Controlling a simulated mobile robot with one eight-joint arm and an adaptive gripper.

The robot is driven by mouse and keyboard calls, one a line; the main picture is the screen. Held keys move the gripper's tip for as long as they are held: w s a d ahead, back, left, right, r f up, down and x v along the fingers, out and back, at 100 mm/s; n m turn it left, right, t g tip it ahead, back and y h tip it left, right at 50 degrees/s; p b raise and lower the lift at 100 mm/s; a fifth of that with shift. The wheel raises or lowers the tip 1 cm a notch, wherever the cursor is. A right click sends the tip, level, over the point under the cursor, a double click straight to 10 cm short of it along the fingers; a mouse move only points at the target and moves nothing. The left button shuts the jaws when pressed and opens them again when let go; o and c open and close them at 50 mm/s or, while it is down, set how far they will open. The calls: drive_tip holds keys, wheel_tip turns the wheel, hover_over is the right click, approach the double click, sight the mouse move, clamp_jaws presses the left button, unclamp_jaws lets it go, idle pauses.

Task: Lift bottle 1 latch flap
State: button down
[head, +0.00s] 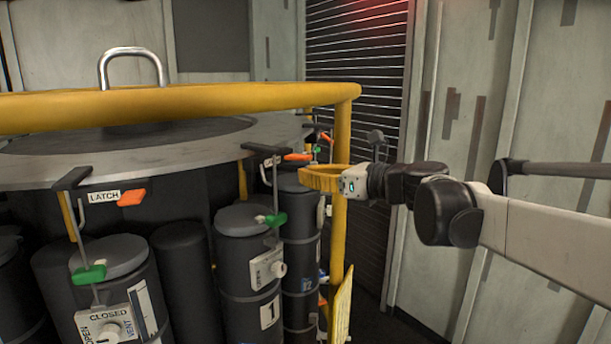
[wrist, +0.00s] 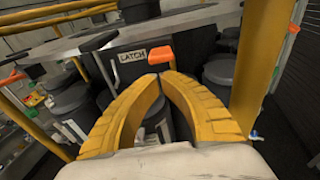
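Bottle 1 (head: 240,262) is a dark cylinder with a "1" label, standing upright below the ring platform. Its orange latch flap (head: 298,157) sticks out at the platform's edge, right of a black handle (head: 262,149). In the wrist view an orange flap (wrist: 159,53), apparently the same one, lies just beyond my fingertips, beside a LATCH label (wrist: 132,56). My gripper (head: 303,178) has yellow fingers and appears empty, with its tips just below the flap. In the wrist view its fingertips (wrist: 159,78) nearly meet. Whether they touch the flap is unclear.
A yellow rail (head: 190,101) runs above the platform, and its post (head: 342,215) stands close to my gripper. Another bottle (head: 120,285) has its own orange flap (head: 131,197) at left. A green lever (head: 276,220) hangs over bottle 1.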

wheel_tip(320, 180, down, 5)
drive_tip(key=b, duration=0.3)
drive_tip(key=s+d+r+b, duration=0.1)
drive_tip(key=s+d+r, duration=0.4)
drive_tip(key=s+d, duration=0.1)
drive_tip(key=shift+d+r, duration=0.2)
drive_tip(key=shift+d, duration=0.4)
drive_tip(key=s+f+n+g+h+b, duration=0.15)
drive_tip(key=s+f+n+b, duration=0.35)
drive_tip(key=f, duration=0.7)
drive_tip(key=s+f+n+g+h+b, duration=0.1)
drive_tip(key=s+f+n+h+b, duration=0.2)
drive_tip(key=f+b, duration=0.65)
drive_tip(key=s+f+n+g+h+b, duration=0.1)
drive_tip(key=s+f+n+b, duration=0.35)
drive_tip(key=f, duration=0.95)
drive_tip(key=s+d+f+n+h+b, duration=0.2)
drive_tip(key=s+d+f+n+b, duration=0.1)
drive_tip(key=f, duration=0.7)
drive_tip(key=s+d+f+n+h+b, duration=0.2)
drive_tip(key=s+f+n+b, duration=0.3)
drive_tip(key=f+b, duration=0.3)
drive_tip(key=s+d+f+n+h+b, duration=0.3)
drive_tip(key=s+d+f+n+b, duration=0.1)
drive_tip(key=f, duration=1)
drive_tip(key=shift+s+d+n+b, duration=0.25)
drive_tip(key=shift+s+n+b, duration=0.1)
drive_tip(key=shift+n+b, duration=0.55)
